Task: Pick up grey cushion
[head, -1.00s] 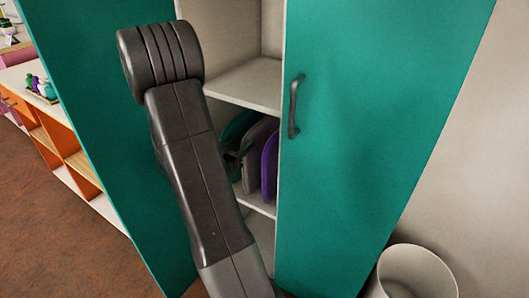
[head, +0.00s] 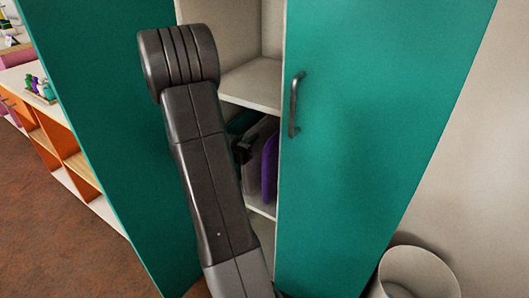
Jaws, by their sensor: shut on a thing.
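The grey cushion (head: 258,148) stands on edge inside the cupboard, in the shelf bay below the middle shelf. A purple cushion (head: 270,168) is just to its right and a dark green one (head: 242,122) is behind it to the left. My gripper (head: 244,152) is at the left side of the grey cushion, shut on it. My arm hides much of the bay, and the fingertips show only as a small dark shape.
The cupboard's left teal door (head: 105,130) stands open and its right teal door (head: 370,130) flanks the opening closely. The middle shelf (head: 255,84) is just above. A pale bin (head: 415,275) stands at lower right. An orange-fronted shelf unit (head: 75,165) is at far left.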

